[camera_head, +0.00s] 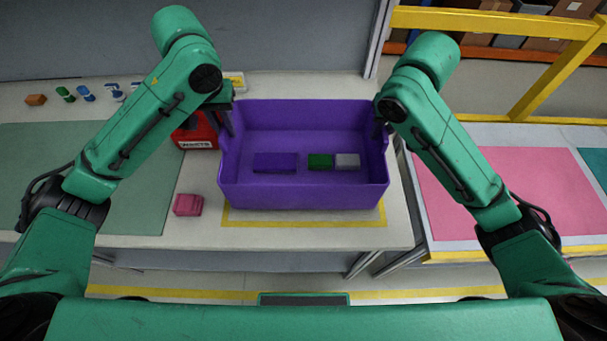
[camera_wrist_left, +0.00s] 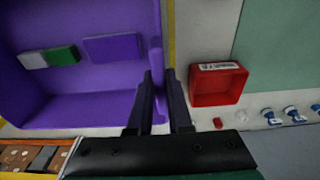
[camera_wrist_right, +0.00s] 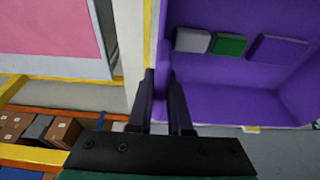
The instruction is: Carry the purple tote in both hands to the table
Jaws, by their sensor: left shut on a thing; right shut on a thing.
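The purple tote (camera_head: 303,196) is at the middle of the head view, above or on the white table (camera_head: 405,232) within a yellow outline; I cannot tell whether it touches the surface. In it lie a purple block (camera_head: 275,162), a green block (camera_head: 320,161) and a light grey block (camera_head: 347,161). My left gripper (camera_head: 226,128) is shut on the tote's left wall; the wall shows between its fingers in the left wrist view (camera_wrist_left: 160,100). My right gripper (camera_head: 381,126) is shut on the right wall, also seen in the right wrist view (camera_wrist_right: 162,100).
A red bin (camera_head: 197,134) stands just left of the tote. A pink block (camera_head: 188,205) lies near the table's front. A green mat (camera_head: 145,190) is at the left. Another table with a pink mat (camera_head: 480,190) and a yellow rail (camera_head: 555,75) are at the right.

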